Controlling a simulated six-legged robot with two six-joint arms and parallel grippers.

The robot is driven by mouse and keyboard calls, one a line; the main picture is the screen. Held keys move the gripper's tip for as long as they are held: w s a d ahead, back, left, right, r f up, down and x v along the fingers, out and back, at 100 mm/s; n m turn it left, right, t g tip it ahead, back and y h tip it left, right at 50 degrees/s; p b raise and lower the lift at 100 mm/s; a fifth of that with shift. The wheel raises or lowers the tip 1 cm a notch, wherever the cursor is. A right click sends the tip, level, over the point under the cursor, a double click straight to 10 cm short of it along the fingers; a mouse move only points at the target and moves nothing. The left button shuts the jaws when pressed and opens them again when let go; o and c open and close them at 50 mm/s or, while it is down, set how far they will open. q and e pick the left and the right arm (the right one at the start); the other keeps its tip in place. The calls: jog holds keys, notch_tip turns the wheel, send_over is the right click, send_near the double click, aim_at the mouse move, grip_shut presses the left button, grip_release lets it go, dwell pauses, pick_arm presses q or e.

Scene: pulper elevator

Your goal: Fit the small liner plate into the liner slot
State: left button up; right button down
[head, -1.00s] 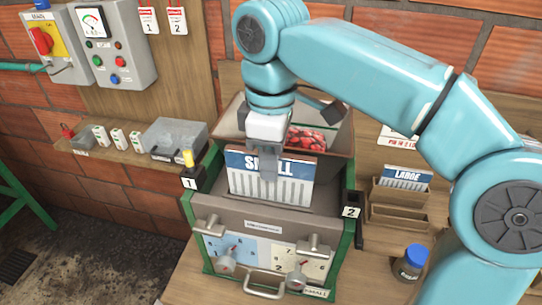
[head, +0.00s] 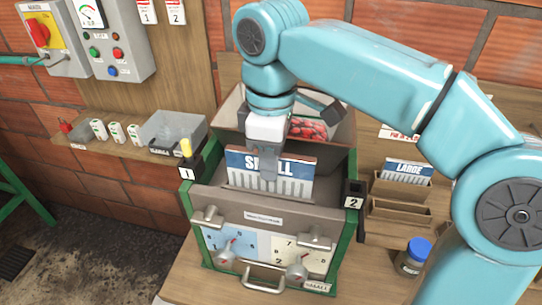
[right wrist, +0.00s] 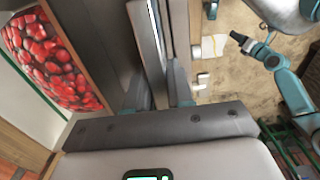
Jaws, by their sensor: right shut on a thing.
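The small liner plate (head: 250,184), with a blue band reading SMALL and white stripes below, stands upright over the open top of the green-framed machine (head: 338,240). My right gripper (head: 268,172) is shut on its upper middle and covers part of the lettering. The plate's lower edge is at the opening behind the front panel; I cannot tell how deep it sits. In the right wrist view, the plate (right wrist: 145,45) shows edge-on between the fingers (right wrist: 158,98). The liner slot itself is hidden.
A tray of red berries (head: 308,130) is behind the plate. Black posts marked 1 (head: 188,172) and 2 (head: 353,200) flank the opening. To the right are a LARGE plate (head: 407,170) in a wooden rack and a blue-capped jar (head: 413,256).

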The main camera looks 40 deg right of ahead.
jog(key=shift+f+b, duration=1.15)
jog(key=shift+f, duration=0.45)
jog(key=c, duration=0.9)
grip_release()
notch_tip(320, 180, up, 10)
jog(key=p, duration=0.3)
jog(key=shift+a+r, duration=0.1)
jog(key=shift+r, duration=0.05)
notch_tip(320, 180, up, 6)
jog(key=p, duration=0.4)
jog(key=shift+s, duration=0.1)
